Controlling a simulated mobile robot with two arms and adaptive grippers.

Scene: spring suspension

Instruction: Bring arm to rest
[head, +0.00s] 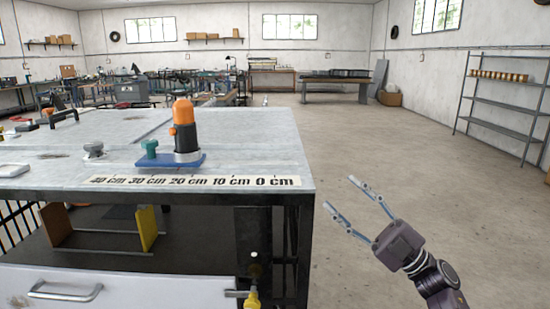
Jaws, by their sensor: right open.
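My right gripper (356,203) is in the lower right of the head view. Its two long fingers are spread apart, with nothing between them. It is in free air to the right of the metal workbench (240,125), apart from the bench's right edge. My left gripper does not show. On the bench top stands an orange and black upright device (184,128) on a blue base plate (172,161). A teal knob (149,149) sits at the left end of that plate.
A ruler strip (195,181) marked in cm lies along the bench's front edge. A yellow-tipped fitting (252,298) sticks out below the bench, near its right front leg. A shelf rack (500,100) stands at the far right. The floor right of the bench is clear.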

